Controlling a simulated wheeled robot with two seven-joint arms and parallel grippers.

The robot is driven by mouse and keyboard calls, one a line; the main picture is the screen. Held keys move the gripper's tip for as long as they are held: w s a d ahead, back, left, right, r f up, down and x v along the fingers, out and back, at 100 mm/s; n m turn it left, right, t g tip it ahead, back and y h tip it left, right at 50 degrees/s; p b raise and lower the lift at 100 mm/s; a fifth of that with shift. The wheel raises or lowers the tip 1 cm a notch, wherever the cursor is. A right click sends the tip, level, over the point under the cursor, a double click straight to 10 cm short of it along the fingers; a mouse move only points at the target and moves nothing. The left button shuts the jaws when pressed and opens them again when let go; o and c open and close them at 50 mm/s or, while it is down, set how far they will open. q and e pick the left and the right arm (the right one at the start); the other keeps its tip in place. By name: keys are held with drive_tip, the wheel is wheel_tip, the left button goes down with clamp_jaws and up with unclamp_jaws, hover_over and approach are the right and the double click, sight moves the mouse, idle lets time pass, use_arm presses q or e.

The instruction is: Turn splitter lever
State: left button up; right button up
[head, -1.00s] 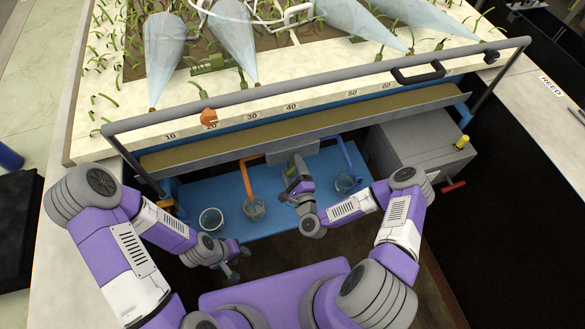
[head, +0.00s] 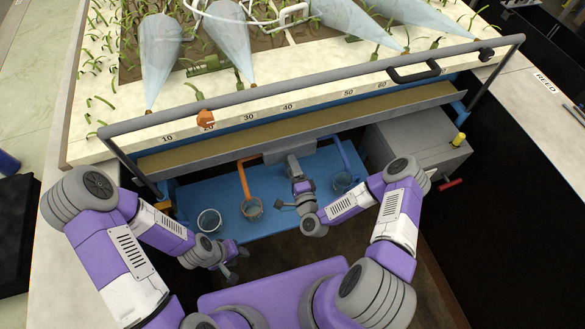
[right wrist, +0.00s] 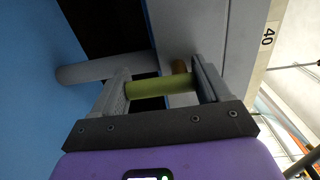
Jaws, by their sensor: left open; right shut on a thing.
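The splitter lever shows in the right wrist view as a yellow-green handle (right wrist: 155,88) lying crosswise between the two fingers of my right gripper (right wrist: 163,87). The fingers are shut on it. A thick grey bar (right wrist: 90,70) shows just beyond the left finger. In the head view my right gripper (head: 294,165) is at the grey splitter box (head: 275,155) under the trough, between the orange pipe (head: 243,178) and the blue pipe (head: 343,155). The lever is hidden there. My left gripper (head: 234,263) is open and empty, low in front of the blue shelf.
Clear cups (head: 209,221) stand on the blue shelf (head: 275,225), one under the orange pipe and one under the blue pipe. A grey box (head: 415,145) with yellow and red handles stands at right. The grey rail (head: 310,87) and trough (head: 300,130) run above.

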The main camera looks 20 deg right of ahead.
idle(0.4)
drive_tip(key=o, duration=1)
drive_tip(key=shift+c, duration=0.2)
drive_tip(key=s, duration=0.7)
drive_tip(key=shift+s, duration=0.3)
drive_tip(key=shift+d, duration=0.1)
